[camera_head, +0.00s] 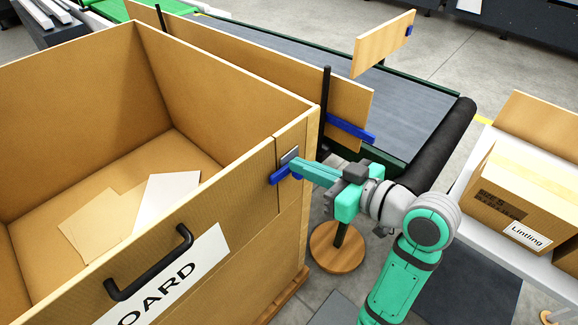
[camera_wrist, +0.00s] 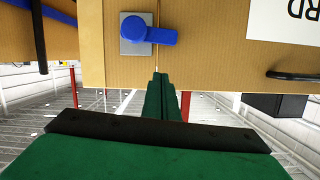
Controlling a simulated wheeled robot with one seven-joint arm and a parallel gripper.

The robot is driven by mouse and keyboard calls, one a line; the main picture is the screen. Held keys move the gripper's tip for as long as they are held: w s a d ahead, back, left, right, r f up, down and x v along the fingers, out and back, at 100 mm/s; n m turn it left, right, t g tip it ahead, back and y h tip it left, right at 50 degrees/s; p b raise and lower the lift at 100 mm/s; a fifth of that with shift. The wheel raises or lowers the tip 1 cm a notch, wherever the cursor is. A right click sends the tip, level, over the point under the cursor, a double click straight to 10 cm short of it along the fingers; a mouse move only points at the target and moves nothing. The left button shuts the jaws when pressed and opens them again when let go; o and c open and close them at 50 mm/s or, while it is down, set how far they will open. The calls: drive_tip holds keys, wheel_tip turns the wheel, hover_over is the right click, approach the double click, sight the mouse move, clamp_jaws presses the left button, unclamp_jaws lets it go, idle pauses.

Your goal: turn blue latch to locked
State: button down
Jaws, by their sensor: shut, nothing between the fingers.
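The blue latch (camera_head: 280,175) sits on a grey plate (camera_head: 290,155) near the right corner of the big cardboard-coloured box (camera_head: 240,190). In the wrist view the blue latch (camera_wrist: 150,33) has its round hub on the grey plate and its arm reaching right, across the panel seam. My gripper (camera_head: 300,169) is shut and empty, with its tips close to the latch in the head view. In the wrist view my gripper's fingers (camera_wrist: 161,80) are together, below the latch arm in the picture. I cannot tell whether they touch it.
A black handle (camera_head: 150,265) and a white label (camera_head: 175,275) are on the box front. A black post on a round wooden base (camera_head: 338,246) stands behind my gripper. A conveyor (camera_head: 400,105) lies beyond, and a carton (camera_head: 515,195) sits at the right.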

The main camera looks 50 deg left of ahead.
drive_tip(key=s+v, duration=0.1)
drive_tip(key=v, duration=0.5)
approach(275, 160)
drive_tip(key=a, duration=0.6)
drive_tip(key=shift+s+r, duration=0.3)
drive_tip(key=shift+r, duration=0.05)
wheel_tip(275, 160, down, 2)
drive_tip(key=shift+s+f, duration=0.1)
drive_tip(key=shift+s, duration=0.05)
drive_tip(key=shift+d+f, duration=0.15)
drive_tip(key=shift+f, duration=0.7)
